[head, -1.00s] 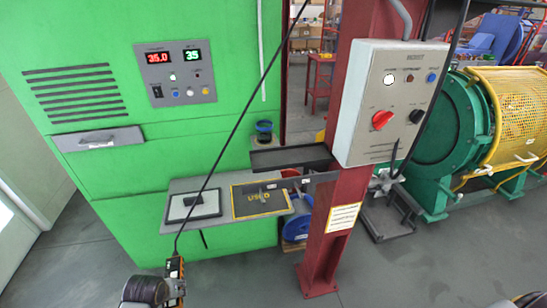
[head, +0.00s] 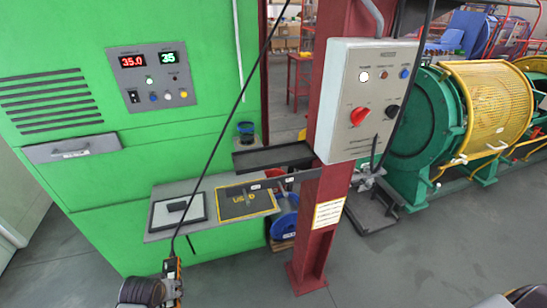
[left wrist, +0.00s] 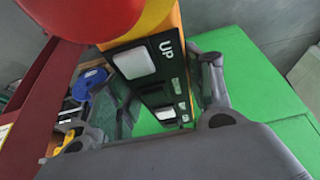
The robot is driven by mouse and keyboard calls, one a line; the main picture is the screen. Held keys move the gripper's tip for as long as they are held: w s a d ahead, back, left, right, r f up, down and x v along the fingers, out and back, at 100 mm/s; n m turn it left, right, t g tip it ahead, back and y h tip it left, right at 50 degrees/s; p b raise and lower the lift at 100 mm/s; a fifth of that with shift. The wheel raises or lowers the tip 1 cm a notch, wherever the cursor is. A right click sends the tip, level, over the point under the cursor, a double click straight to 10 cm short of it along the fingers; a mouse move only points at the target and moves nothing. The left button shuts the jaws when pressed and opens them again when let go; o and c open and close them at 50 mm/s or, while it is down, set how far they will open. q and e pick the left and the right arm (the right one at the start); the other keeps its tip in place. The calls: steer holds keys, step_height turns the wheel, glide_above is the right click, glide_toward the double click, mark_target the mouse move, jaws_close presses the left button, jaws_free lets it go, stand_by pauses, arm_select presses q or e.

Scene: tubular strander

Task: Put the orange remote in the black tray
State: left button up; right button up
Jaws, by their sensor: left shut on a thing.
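The orange remote (head: 173,268) hangs on a long black cable at the bottom of the head view, left of centre. My left gripper (head: 172,289) is shut on it. In the left wrist view the remote (left wrist: 152,64) has a black face, pale buttons and the label UP, with a grey finger beside it. A red rounded part covers the top left there. The black tray (head: 272,158) is a shallow ledge beside the red column, above and to the right of the remote and apart from it. My right gripper's fingers are not in view.
The red column (head: 318,240) carries a grey control box (head: 340,140). A blue-topped cup (head: 246,130) stands behind the tray.

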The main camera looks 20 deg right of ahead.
mark_target(178, 276)
arm_select(q)
steer(key=r, duration=0.1)
steer(key=w+d+r+p, duration=0.1)
steer(key=d+r, duration=0.1)
steer(key=shift+w+d+r, duration=0.1)
steer(key=shift+w+r, duration=0.1)
steer(key=shift+w, duration=0.2)
steer(key=shift+w+d+r+m, duration=0.2)
steer(key=shift+w+d+m, duration=0.1)
steer(key=shift+d, duration=0.4)
